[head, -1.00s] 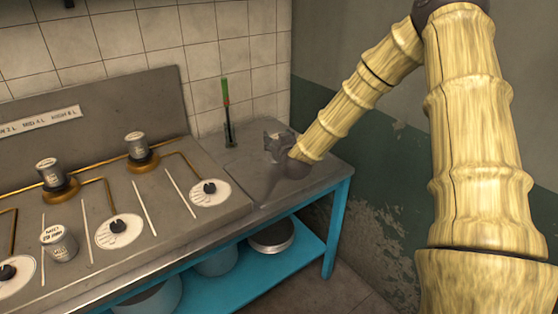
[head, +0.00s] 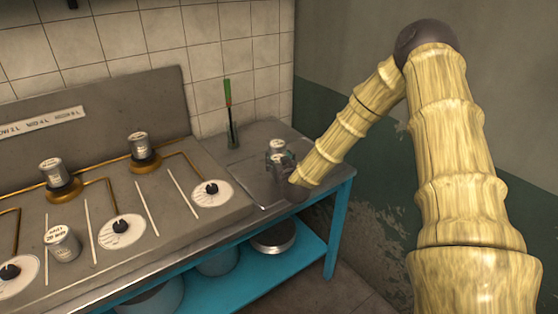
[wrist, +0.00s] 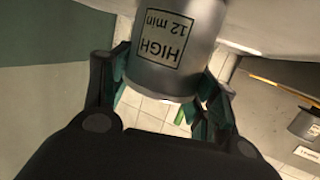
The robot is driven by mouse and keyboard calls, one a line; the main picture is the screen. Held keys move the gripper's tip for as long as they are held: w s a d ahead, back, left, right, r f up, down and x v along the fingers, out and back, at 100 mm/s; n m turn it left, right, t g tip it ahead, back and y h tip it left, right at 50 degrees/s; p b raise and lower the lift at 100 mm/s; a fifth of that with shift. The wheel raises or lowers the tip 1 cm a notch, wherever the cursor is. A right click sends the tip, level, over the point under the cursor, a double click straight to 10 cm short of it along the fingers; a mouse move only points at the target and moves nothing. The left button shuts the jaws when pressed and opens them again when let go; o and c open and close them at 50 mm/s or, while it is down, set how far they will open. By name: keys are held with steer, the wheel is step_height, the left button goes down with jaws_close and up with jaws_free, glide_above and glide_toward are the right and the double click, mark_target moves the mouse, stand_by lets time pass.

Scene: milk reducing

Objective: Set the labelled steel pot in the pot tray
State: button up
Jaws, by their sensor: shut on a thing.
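A steel pot (wrist: 178,50) labelled "HIGH 12 min" fills the upper middle of the wrist view, its label upside down there. My gripper (wrist: 165,85) is shut on it, with a green-grey finger on each side. In the head view the pot (head: 277,147) shows as a small grey can at my gripper (head: 281,160), over the right end of the counter. A flat grey tray-like area (head: 258,191) lies below and beside it. I cannot tell whether the pot touches it, as my gripper and arm hide the contact.
Similar labelled pots stand at the back burners (head: 51,171) (head: 139,144) and on the front of the stove (head: 62,243). A green-handled tool (head: 230,112) stands upright in a holder behind the gripper. A blue lower shelf (head: 262,265) carries pans.

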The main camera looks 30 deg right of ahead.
steer(key=shift+f, duration=0.1)
steer(key=o, duration=1.2)
steer(key=b+v, duration=0.1)
steer(key=v, duration=1.1)
